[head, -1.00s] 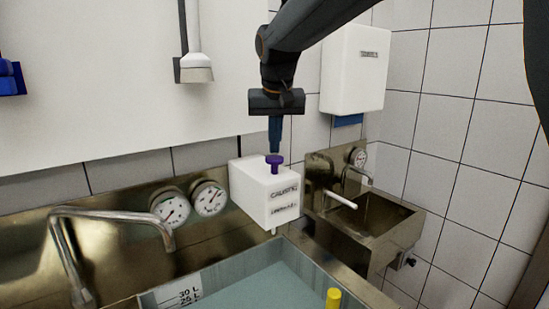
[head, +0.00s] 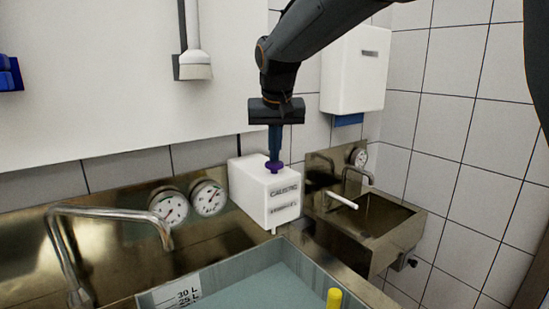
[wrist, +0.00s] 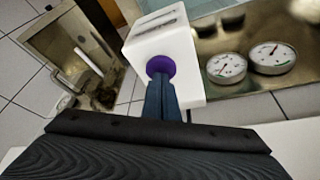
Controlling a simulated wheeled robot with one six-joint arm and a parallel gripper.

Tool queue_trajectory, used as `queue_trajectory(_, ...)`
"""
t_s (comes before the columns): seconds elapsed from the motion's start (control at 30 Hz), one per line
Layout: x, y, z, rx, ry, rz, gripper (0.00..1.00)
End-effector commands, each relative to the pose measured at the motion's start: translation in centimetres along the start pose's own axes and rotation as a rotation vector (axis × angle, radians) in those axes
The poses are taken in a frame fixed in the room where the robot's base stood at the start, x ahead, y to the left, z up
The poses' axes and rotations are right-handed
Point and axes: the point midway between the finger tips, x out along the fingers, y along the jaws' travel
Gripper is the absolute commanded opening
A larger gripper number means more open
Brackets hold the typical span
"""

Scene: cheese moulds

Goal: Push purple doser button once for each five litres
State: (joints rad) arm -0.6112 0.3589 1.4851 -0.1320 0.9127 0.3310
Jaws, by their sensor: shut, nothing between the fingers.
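The purple button (head: 273,166) is on top of the white doser box (head: 266,201), which is labelled "CAUSTIC" and fixed above the back edge of the sink. My gripper (head: 274,155) is shut and points straight down, its fingertips at the top of the button and seeming to touch it. In the wrist view, the blue fingers (wrist: 161,84) reach the purple button (wrist: 161,66) and cover part of it. The steel basin (head: 237,269) below holds bluish liquid. A white scale label (head: 186,293) on its wall shows 30 L and 25 L marks, with the liquid near the lower part.
A steel tap (head: 100,213) arches at the left. Two round gauges (head: 190,202) are on the back panel. A small hand sink (head: 372,218) stands right of the doser, under a white dispenser (head: 354,70). A yellow post (head: 334,298) rises at the basin's front.

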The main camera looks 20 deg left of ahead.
Motion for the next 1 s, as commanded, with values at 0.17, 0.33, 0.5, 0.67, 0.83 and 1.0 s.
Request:
queue_trajectory(0.17, 0.6, 0.0, 0.3, 0.0, -0.005, 0.001, 0.0)
queue_trajectory(0.33, 0.6, 0.0, 0.3, 0.0, -0.006, 0.001, 0.0)
queue_trajectory(0.5, 0.1, 0.0, 0.2, 0.0, -0.006, 0.002, 0.0)
queue_trajectory(0.67, -1.0, 0.0, -0.3, 0.0, -0.006, 0.002, 0.0)
queue_trajectory(0.83, -2.1, 0.0, -0.8, 0.0, -0.006, 0.002, 0.0)
queue_trajectory(1.0, -3.4, 0.0, -1.3, 0.001, -0.004, 0.001, 0.0)
